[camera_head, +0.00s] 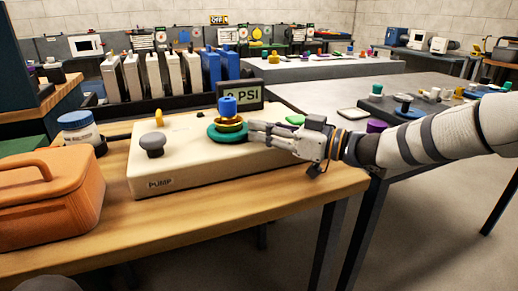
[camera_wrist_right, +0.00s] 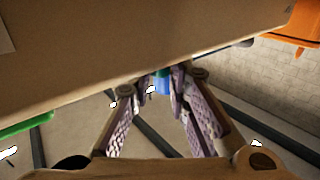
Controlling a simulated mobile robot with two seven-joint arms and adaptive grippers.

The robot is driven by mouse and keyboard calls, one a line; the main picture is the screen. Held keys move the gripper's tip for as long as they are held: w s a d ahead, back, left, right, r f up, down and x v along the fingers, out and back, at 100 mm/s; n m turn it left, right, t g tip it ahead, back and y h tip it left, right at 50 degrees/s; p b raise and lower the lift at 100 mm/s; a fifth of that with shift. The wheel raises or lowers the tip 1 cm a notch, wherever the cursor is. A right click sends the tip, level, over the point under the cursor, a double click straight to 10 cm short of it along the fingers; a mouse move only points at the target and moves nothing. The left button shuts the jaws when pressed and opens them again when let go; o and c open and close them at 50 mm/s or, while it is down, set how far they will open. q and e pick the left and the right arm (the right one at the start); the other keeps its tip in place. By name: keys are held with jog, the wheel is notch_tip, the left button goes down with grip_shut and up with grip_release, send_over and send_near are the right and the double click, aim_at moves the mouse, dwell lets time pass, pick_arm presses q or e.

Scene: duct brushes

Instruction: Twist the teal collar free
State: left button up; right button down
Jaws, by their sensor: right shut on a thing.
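The teal collar (camera_head: 215,133) is a flat ring low on the white pump box (camera_head: 200,177), under a brass ring (camera_head: 232,124) and a blue knob (camera_head: 228,105). My right gripper (camera_head: 252,132) reaches in from the right, with its fingertips at the collar's right side. It is shut on the collar; the fingers hide part of that side. In the right wrist view, the fingers (camera_wrist_right: 168,82) converge around a small bit of teal and blue. My left gripper is not in view.
A dark PSI display (camera_head: 240,92) stands just behind the knob. A grey knob (camera_head: 152,144) and a yellow part (camera_head: 159,117) are on the box's left. An orange case (camera_head: 50,205) and a lidded jar (camera_head: 79,130) stand further left. The wooden table (camera_head: 220,207) is clear in front.

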jog(key=shift+w+d+f+n+g+y+b, duration=0.1)
jog(key=shift+w+f+n+g+y+b, duration=0.1)
jog(key=shift+w+n+g+y+b, duration=0.45)
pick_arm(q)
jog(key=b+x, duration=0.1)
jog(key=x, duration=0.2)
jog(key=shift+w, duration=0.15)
pick_arm(e)
jog(key=shift+r+n+g, duration=0.2)
jog(key=shift+n+g, duration=0.15)
jog(key=shift+g, duration=0.4)
jog(key=shift+r, duration=0.1)
jog(key=c, duration=1.5)
grip_release()
jog(key=shift+c, duration=0.2)
